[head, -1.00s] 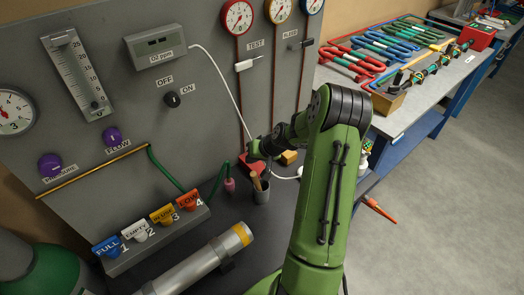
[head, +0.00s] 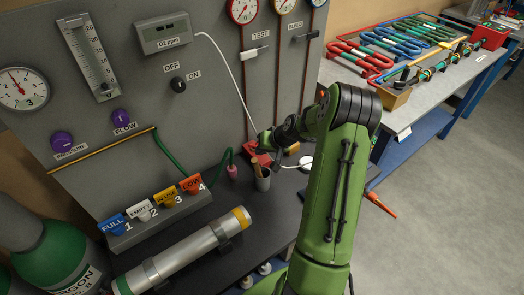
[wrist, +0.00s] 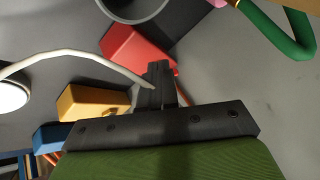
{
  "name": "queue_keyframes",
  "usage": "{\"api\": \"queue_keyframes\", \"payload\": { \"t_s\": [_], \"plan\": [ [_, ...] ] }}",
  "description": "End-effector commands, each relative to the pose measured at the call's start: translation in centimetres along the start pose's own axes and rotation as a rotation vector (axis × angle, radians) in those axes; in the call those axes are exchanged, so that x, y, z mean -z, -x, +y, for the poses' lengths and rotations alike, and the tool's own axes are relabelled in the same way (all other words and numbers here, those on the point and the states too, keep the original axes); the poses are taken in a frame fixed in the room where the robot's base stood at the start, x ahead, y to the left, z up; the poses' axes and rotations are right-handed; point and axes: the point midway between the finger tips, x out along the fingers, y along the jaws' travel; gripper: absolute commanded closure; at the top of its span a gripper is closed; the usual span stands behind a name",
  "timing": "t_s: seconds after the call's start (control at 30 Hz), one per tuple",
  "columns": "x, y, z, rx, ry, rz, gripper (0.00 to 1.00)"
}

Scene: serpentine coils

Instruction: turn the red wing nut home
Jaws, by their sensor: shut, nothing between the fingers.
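I cannot make out a wing-nut shape in either view. A red block (wrist: 138,50) lies just beyond my fingers in the wrist view; its red colour also shows by the gripper in the head view (head: 257,159). My gripper (wrist: 158,70) is shut and empty, its dark fingertips pressed together in front of the red block's near right end. Whether they touch it I cannot tell. In the head view my gripper (head: 264,146) is small, low over the dark bench, and partly hides what lies behind it.
A yellow block (wrist: 90,102) and a blue block (wrist: 52,136) stand beside the red one. A white cable (wrist: 75,57) crosses close to the fingers. A tool cup (head: 262,180), a green hose (head: 224,165) and a silver cylinder (head: 185,254) are nearby on the bench.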

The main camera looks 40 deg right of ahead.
Motion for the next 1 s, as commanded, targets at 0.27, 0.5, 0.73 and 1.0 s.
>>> {"api": "queue_keyframes", "payload": {
  "t_s": [0.27, 0.5, 0.73, 1.0],
  "plan": [
    [-0.7, 3.0, -1.9, 0.002, 0.004, -0.004, 1.00],
    [-1.6, 6.6, -4.0, 0.002, 0.003, -0.004, 1.00],
    [-2.2, 8.5, -5.0, 0.003, 0.001, -0.007, 1.00],
    [-2.2, 8.5, -5.0, 0.003, 0.000, -0.007, 1.00]
  ]
}}
